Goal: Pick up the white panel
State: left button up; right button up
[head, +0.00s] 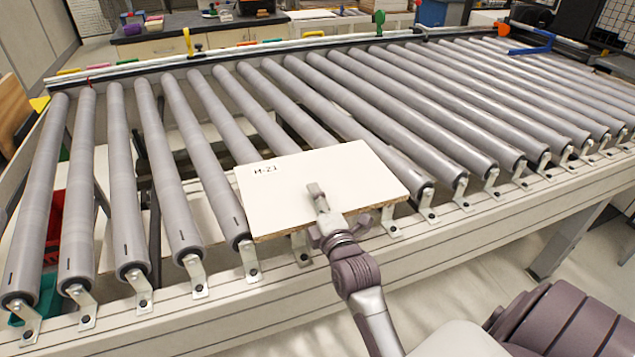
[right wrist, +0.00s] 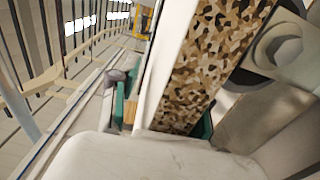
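The other finger is hidden in the head view, so I cannot tell if the panel is clamped. In the right wrist view the speckled chipboard edge (right wrist: 205,65) is very close, with a grey finger part beside it at the right. My left gripper is not in view.
The grey roller conveyor (head: 430,110) fills most of the head view, with metal brackets along its front rail. A red bin (head: 55,222) shows beneath the rollers at the left. A bench (head: 195,32) with small items stands behind. The rollers either side of the panel are clear.

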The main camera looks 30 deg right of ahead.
grip_shut()
jog(key=shift+w+r, duration=0.1)
jog(key=shift+r, duration=0.1)
